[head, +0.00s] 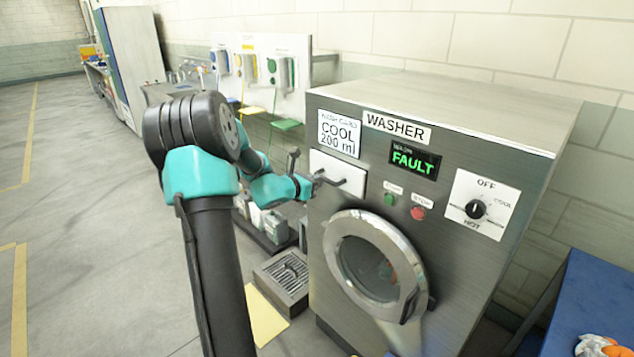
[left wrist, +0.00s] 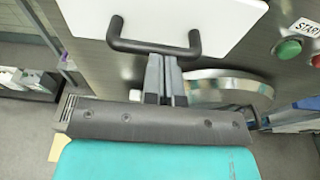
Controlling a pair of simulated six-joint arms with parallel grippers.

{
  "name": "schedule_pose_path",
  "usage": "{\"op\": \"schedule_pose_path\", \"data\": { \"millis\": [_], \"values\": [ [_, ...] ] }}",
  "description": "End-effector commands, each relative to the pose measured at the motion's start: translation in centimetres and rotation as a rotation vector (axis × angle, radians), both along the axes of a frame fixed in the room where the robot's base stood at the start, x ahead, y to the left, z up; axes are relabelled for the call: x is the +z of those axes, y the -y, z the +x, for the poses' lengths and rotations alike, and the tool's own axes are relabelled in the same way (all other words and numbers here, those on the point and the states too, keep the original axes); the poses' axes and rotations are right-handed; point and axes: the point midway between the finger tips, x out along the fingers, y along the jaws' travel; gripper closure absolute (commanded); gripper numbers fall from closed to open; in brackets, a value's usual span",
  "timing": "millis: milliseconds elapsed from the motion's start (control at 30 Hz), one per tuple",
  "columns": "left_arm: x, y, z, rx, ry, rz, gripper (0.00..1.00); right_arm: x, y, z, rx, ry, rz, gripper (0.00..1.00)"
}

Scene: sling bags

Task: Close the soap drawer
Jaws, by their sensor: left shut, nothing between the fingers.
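The soap drawer (head: 350,180) has a white front with a black bar handle (head: 331,181), at the upper left of the washer's face. In the head view its front looks close to flush with the washer; I cannot tell if a gap is left. My left gripper (head: 315,183) is at the handle, shut and empty. In the left wrist view its fingers (left wrist: 164,62) lie together, their tips at the lower edge of the handle (left wrist: 150,47), before the white drawer front (left wrist: 170,18). Whether they touch is unclear. My right gripper is out of view.
The grey washer (head: 450,240) has a round door (head: 372,262) below the drawer, a green button (head: 389,199), a red button (head: 418,213) and a dial (head: 476,209). Its display (head: 413,162) reads FAULT. A floor drain box (head: 285,278) sits left of the washer. A blue table (head: 595,300) stands at right.

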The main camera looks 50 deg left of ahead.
Motion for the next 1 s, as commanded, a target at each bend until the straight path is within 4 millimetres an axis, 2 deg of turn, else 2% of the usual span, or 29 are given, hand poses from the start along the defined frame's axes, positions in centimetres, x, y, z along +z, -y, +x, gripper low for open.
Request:
{"op": "schedule_pose_path", "data": {
  "millis": [100, 400, 600, 733, 1000],
  "values": [
    [0.3, 0.8, -1.5, -0.01, -0.004, 0.0, 1.0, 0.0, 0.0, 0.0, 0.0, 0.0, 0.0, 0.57],
    [1.4, 1.4, -7.3, -0.007, -0.005, 0.001, 1.0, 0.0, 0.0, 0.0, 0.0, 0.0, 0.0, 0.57],
    [2.0, 1.8, -10.1, -0.009, -0.005, 0.001, 1.0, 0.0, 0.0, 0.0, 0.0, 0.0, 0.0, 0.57],
    [2.1, 1.9, -10.9, -0.012, -0.005, 0.001, 1.0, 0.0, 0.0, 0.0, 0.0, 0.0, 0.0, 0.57],
    [2.1, 1.9, -11.1, -0.012, -0.005, 0.0, 1.0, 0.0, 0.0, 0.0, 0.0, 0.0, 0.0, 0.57]
  ]
}}
